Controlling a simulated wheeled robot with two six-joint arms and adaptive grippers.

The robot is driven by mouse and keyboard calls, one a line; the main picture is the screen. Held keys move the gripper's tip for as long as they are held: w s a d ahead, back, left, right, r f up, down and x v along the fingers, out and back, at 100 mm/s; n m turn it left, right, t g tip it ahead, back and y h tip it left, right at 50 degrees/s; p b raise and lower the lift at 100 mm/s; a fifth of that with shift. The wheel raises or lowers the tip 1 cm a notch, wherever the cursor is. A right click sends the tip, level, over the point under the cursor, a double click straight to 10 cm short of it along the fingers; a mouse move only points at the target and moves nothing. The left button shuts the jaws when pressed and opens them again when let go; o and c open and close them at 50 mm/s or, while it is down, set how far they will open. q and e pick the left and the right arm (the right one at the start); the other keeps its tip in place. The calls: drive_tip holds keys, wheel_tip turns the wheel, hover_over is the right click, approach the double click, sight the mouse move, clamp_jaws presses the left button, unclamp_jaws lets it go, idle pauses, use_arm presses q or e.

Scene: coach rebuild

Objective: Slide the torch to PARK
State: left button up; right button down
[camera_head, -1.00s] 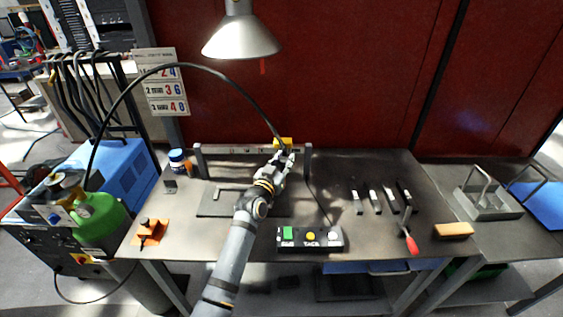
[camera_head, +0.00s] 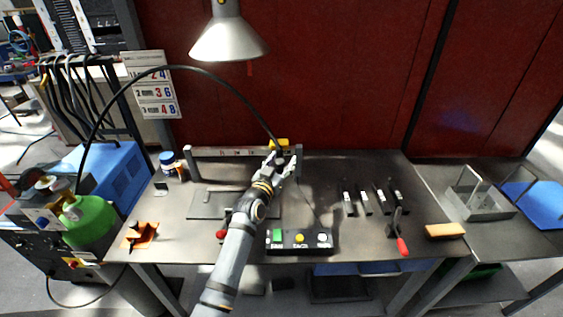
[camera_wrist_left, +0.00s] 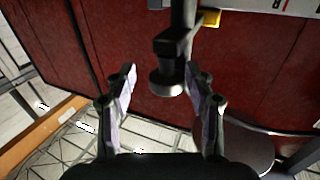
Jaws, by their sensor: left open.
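The torch is at the right part of the rail (camera_head: 235,153), under a yellow block (camera_head: 279,144), with a black hose running up from it. In the left wrist view the torch (camera_wrist_left: 167,80) is a dark upright body with a round lower end, and the yellow block (camera_wrist_left: 211,18) is above it. My left gripper (camera_head: 283,162) is open at the torch. Its fingers (camera_wrist_left: 160,75) stand on either side of it, with a gap visible on the left; contact on the right I cannot tell. The word PARK is not readable on the rail. My right gripper is not in view.
A button box (camera_head: 299,240) sits at the bench front. Several small dark pieces (camera_head: 365,201) and a red-handled tool (camera_head: 401,235) lie to the right. A lamp (camera_head: 228,40) hangs above. A green bottle (camera_head: 88,222) stands left.

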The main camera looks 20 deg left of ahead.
use_arm(q)
drive_tip(key=shift+s+a, duration=0.15)
drive_tip(key=shift+s, duration=0.05)
drive_tip(key=s+a, duration=0.1)
drive_tip(key=s, duration=1)
drive_tip(key=shift+s, duration=0.3)
drive_tip(key=shift+a, duration=0.1)
